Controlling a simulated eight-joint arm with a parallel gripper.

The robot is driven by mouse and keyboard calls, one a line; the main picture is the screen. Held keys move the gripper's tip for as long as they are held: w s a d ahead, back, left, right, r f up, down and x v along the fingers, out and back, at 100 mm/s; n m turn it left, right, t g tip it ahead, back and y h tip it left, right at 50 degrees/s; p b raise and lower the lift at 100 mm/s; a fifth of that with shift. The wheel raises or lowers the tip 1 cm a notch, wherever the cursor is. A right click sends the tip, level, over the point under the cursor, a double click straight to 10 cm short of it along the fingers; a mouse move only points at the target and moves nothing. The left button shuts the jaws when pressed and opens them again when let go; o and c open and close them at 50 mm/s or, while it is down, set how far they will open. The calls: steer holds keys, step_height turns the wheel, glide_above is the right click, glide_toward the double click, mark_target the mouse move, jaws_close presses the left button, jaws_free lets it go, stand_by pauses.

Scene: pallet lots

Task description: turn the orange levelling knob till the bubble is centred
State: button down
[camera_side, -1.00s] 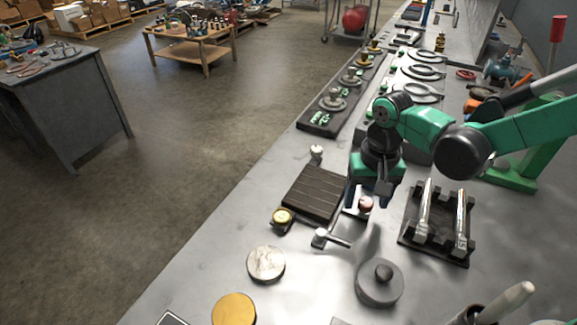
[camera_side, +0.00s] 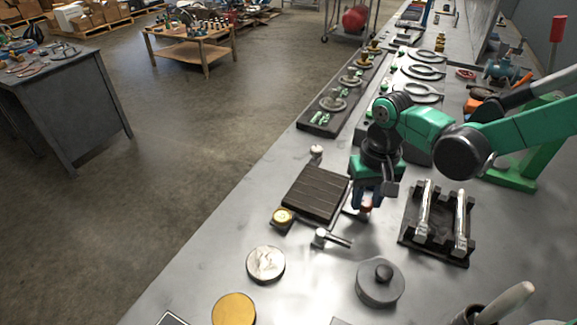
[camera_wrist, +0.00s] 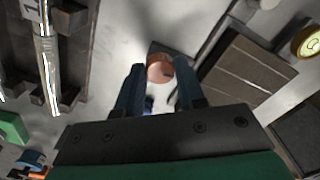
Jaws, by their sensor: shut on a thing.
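The orange levelling knob (camera_wrist: 158,70) sits between the fingertips of my gripper (camera_wrist: 160,78) in the wrist view, with a small dark mark on its top. In the side view the knob (camera_side: 366,209) shows just below my gripper (camera_side: 367,203), partly hidden by it. My gripper is shut on the knob. The dark grooved plate (camera_side: 315,193) lies beside the knob and also shows in the wrist view (camera_wrist: 240,72). A round yellow-faced vial (camera_side: 283,217) in a brass ring sits at the plate's near left corner; the bubble's position in it is too small to tell.
A dark cradle with two shiny rods (camera_side: 436,252) stands right of my gripper. A T-handled piece (camera_side: 331,238), a silver disc (camera_side: 266,263) and a grey knobbed weight (camera_side: 379,284) lie nearer. Bare metal bench lies between them.

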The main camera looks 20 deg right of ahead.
mark_target(366, 201)
steer(key=n, duration=0.9)
stand_by(0.5)
steer(key=c, duration=0.5)
jaws_free()
steer(key=shift+c, duration=0.2)
steer(key=shift+r, duration=2.85)
